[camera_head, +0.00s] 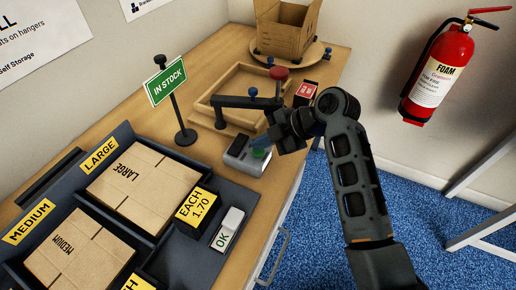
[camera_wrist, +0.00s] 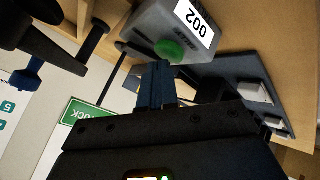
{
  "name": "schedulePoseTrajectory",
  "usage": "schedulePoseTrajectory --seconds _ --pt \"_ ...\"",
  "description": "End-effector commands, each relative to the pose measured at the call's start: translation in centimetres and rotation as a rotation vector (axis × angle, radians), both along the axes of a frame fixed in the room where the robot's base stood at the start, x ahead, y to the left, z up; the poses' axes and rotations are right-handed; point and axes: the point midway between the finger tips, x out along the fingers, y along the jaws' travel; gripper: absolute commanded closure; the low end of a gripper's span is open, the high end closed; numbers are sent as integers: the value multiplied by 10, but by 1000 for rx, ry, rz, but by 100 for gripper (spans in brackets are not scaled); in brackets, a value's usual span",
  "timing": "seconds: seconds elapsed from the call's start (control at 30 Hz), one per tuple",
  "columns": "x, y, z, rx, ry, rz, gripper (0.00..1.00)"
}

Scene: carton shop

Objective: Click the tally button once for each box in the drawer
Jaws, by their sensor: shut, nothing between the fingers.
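The tally counter (camera_head: 241,163) is a grey box on the wooden counter, with a round green button (camera_wrist: 170,50) on top. A metal handle (camera_head: 276,258) shows on the counter front; no drawer inside is visible there.
A dark tray (camera_head: 184,245) at the left holds flat LARGE (camera_head: 135,186) and MEDIUM cartons (camera_head: 78,247). A green IN STOCK sign (camera_head: 165,81), a wooden jig (camera_head: 240,92), a red-and-black box (camera_head: 305,93) and an open carton (camera_head: 286,28) stand around the tally.

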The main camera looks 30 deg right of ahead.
Motion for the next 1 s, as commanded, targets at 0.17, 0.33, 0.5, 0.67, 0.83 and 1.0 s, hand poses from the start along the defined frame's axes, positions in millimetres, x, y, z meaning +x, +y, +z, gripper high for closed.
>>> schedulePoseTrajectory --seconds 0.17,0.33,0.5,0.67,0.83,1.0 --pt "0 0 -3 -1 1 -1 100" --pt "0 0 -4 -1 1 -1 100" --pt "0 0 -4 -1 1 -1 100" --pt "0 0 -1 -1 1 -1 100" --pt "0 0 8 0 1 1 100" --pt "0 0 15 -1 0 1 100"
